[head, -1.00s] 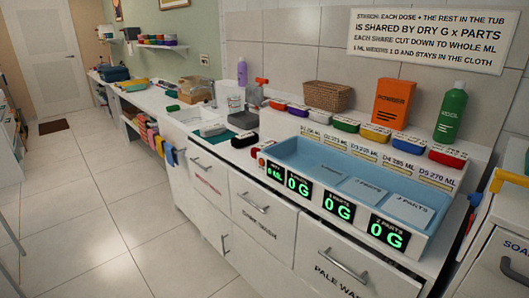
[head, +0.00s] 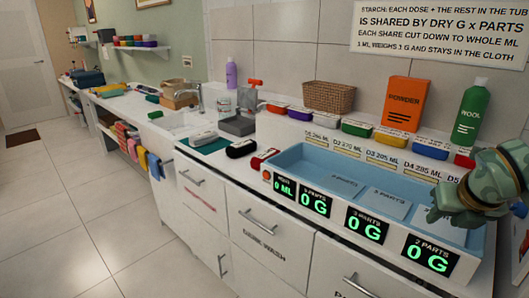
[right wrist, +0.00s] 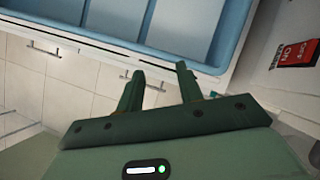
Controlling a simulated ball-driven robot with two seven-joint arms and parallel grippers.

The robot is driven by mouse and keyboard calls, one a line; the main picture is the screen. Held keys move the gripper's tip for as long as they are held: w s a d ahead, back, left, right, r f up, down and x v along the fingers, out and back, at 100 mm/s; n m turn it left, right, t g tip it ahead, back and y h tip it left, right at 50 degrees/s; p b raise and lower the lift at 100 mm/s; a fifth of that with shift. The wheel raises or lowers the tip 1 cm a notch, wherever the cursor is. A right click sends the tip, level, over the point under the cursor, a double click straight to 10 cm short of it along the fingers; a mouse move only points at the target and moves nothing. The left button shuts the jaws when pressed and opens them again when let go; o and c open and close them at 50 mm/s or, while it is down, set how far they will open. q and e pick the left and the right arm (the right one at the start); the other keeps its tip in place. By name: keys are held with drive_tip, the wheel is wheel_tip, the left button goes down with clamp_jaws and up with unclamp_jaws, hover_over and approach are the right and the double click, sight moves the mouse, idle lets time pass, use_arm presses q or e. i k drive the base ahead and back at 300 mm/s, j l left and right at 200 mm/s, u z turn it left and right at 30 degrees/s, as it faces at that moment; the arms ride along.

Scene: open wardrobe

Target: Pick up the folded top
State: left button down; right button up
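I cannot pick out a folded top for certain. Several folded cloths in orange, green, pink and other colours (head: 126,139) sit on the open shelf under the far counter in the head view, with blue cloth (head: 154,166) at the near end. My right gripper (head: 446,207) is at the right of the head view, over the right end of the blue tray and far from those cloths. In the right wrist view its two green fingers (right wrist: 160,78) stand apart with nothing between them. My left gripper is not in view.
The blue tray (head: 285,160) has 0 G displays along its front. Behind it are coloured-lid tubs (head: 356,128), a wicker basket (head: 329,97), an orange powder box (head: 404,104) and a green bottle (head: 471,116). Drawers with handles (head: 257,221) face open tiled floor at the left.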

sight(256, 161)
drive_tip(key=i+j+z, duration=0.1)
drive_tip(key=i+j, duration=0.2)
drive_tip(key=i+j+z, duration=0.15)
drive_tip(key=j, duration=0.4)
drive_tip(key=i+j+z, duration=0.1)
drive_tip(key=i+j, duration=0.25)
drive_tip(key=j, duration=0.15)
drive_tip(key=i+j+z, duration=0.15)
drive_tip(key=j, duration=0.35)
drive_tip(key=i+j+z, duration=0.1)
drive_tip(key=i+j, duration=0.2)
drive_tip(key=j, duration=0.2)
drive_tip(key=i+j+z, duration=0.1)
drive_tip(key=j, duration=0.45)
drive_tip(key=i+j+z, duration=0.15)
drive_tip(key=j, duration=0.4)
drive_tip(key=i+j+z, duration=0.1)
drive_tip(key=j, duration=0.45)
drive_tip(key=i, duration=0.1)
